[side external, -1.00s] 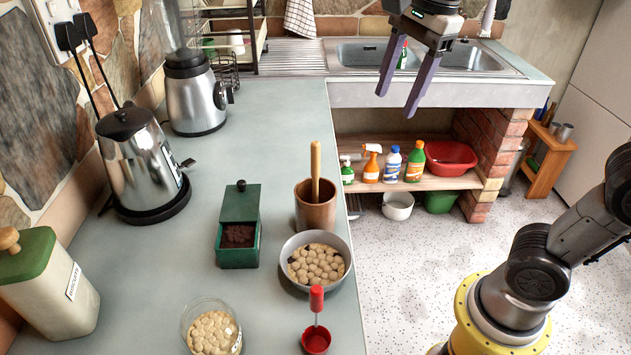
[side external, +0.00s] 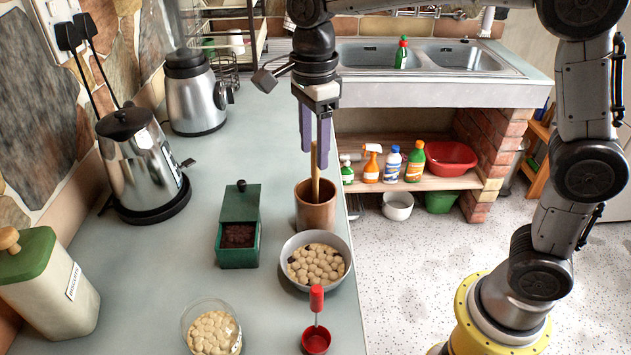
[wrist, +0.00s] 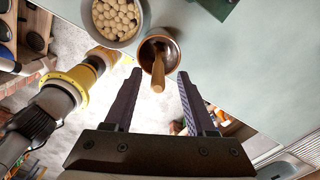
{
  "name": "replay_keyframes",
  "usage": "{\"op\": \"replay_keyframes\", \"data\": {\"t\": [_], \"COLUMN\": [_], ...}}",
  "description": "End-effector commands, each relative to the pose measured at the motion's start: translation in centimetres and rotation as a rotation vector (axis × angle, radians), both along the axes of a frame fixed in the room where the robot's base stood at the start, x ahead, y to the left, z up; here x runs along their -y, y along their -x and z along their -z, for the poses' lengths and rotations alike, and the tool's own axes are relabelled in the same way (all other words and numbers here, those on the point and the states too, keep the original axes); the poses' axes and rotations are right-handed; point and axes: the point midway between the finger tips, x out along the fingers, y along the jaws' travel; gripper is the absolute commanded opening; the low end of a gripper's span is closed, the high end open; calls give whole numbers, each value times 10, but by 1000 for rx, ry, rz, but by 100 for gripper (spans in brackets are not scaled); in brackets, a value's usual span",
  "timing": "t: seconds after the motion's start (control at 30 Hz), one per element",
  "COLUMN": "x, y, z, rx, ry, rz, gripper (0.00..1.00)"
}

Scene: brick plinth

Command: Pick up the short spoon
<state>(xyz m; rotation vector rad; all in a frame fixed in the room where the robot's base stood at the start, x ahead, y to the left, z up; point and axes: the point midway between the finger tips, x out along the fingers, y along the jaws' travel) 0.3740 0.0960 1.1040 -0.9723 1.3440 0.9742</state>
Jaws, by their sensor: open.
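A short red spoon or scoop (side external: 316,340) with an upright red handle stands near the front edge of the counter in the side view. A wooden handle (side external: 315,172) rises from a brown wooden pot (side external: 316,212); I cannot tell whether it is a pestle or a spoon. My gripper (side external: 315,158) points down above that pot, its purple fingers open. In the wrist view the handle (wrist: 157,75) appears between or just beyond the open fingertips (wrist: 159,76). The red spoon is not visible in the wrist view.
A grey bowl of pale round pieces (side external: 287,272) sits close to the pot. A green box (side external: 239,255), a glass bowl (side external: 188,325), a kettle (side external: 145,165) and a blender (side external: 192,100) stand on the counter. The counter (side external: 260,150) is clear left of my gripper.

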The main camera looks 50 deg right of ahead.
Motion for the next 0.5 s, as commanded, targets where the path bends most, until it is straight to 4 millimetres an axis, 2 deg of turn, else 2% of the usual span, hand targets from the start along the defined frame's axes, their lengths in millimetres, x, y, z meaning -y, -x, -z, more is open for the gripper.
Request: {"op": "replay_keyframes", "data": {"t": [0.27, 0.5], "x": [0, 0], "y": [1, 3], "z": [21, 54], "rx": [-1, -2], "ry": [0, 0], "rz": [0, 0], "gripper": [56, 56]}}
